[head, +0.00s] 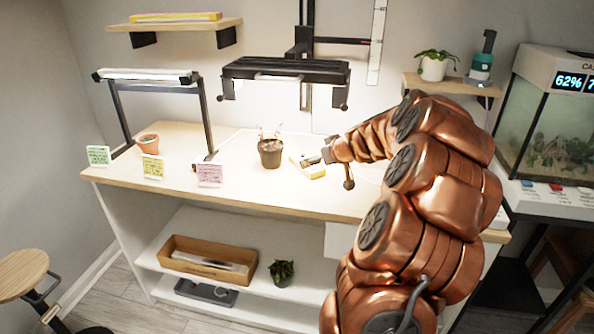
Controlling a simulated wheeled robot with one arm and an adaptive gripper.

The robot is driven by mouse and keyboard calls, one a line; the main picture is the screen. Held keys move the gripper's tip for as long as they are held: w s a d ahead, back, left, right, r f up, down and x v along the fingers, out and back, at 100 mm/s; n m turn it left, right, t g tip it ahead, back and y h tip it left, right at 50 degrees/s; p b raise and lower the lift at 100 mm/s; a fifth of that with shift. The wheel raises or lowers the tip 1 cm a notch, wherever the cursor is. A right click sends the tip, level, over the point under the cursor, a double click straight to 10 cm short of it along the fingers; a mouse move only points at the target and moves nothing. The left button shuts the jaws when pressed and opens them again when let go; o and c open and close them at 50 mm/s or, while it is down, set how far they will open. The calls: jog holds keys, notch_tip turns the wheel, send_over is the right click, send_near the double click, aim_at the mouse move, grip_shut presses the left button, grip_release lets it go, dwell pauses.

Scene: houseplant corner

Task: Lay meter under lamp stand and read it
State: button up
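A yellow object with a pale face, probably the meter (312,171), lies on or just above the wooden bench top right of a potted plant. My gripper (322,157) is at its right upper edge. The gripper is small and partly hidden by my copper arm, so I cannot tell whether its fingers hold the object. A black lamp stand (122,110) with a white tube lamp (147,76) stands on the bench at the left. No readable display shows on the yellow object.
A black lamp (285,70) hangs over the dark potted plant (270,152). A terracotta pot (148,144) sits under the lamp stand. Cards, green (98,156), yellow (153,167) and pink (209,175), line the front edge. A terrarium (548,120) stands right. Bench space between stand and plant is clear.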

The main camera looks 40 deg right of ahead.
jog(key=shift+d+f, duration=0.3)
jog(key=shift+d, duration=0.55)
jog(key=shift+w+r+p+x, duration=0.15)
jog(key=shift+p+x, duration=0.05)
jog(key=shift+x, duration=1.25)
jog(key=shift+w+r+p+x, duration=0.1)
jog(key=shift+r+p+x, duration=0.05)
jog(key=shift+x, duration=2.05)
